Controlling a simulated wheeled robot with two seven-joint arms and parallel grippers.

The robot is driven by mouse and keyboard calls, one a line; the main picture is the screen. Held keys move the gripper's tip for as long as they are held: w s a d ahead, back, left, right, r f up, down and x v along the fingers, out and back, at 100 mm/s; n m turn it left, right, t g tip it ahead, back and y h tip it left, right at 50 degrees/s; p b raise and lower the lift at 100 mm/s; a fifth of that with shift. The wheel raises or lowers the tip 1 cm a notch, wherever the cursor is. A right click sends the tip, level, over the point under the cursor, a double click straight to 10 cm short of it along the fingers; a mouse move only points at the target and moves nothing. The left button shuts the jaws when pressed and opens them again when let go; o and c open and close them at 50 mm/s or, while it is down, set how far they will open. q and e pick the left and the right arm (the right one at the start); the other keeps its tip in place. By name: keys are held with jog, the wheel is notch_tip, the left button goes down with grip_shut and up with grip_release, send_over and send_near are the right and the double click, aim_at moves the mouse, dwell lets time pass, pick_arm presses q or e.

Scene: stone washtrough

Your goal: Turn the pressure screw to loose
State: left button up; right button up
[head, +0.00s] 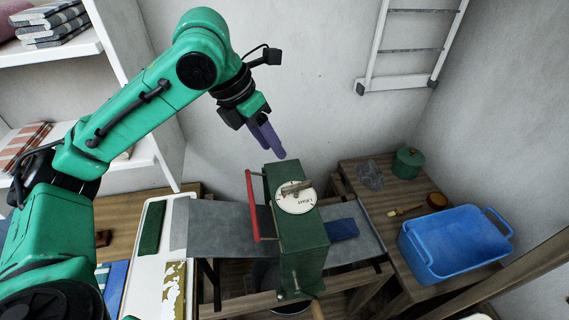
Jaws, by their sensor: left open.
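The pressure screw (296,188) is a small brownish cross handle on top of a round white dial (296,205). The dial carries dark lettering that seems to read LIGHT. It sits on top of a green press (306,246) with a red bar on its left side. My left gripper (270,146) is open and empty, above and behind the press, a little left of the screw. Its purple fingers point down to the right and stay apart from the screw. My right gripper is not in view.
A grey press bed (222,228) runs through the press, with a blue block (342,229) on its right. A blue tub (455,243), a green pot (407,163) and a glass jar (370,175) stand on the right table. A white ladder (408,85) hangs behind.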

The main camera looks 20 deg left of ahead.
pick_arm(q)
jog(key=n, duration=0.4)
jog(key=n+p, duration=0.3)
jog(key=n, duration=2.4)
send_near(296, 185)
jog(key=x, duration=0.8)
jog(key=shift+w+d+f, duration=0.15)
jog(key=shift+w+f, duration=0.05)
jog(key=shift+f, duration=0.1)
grip_shut()
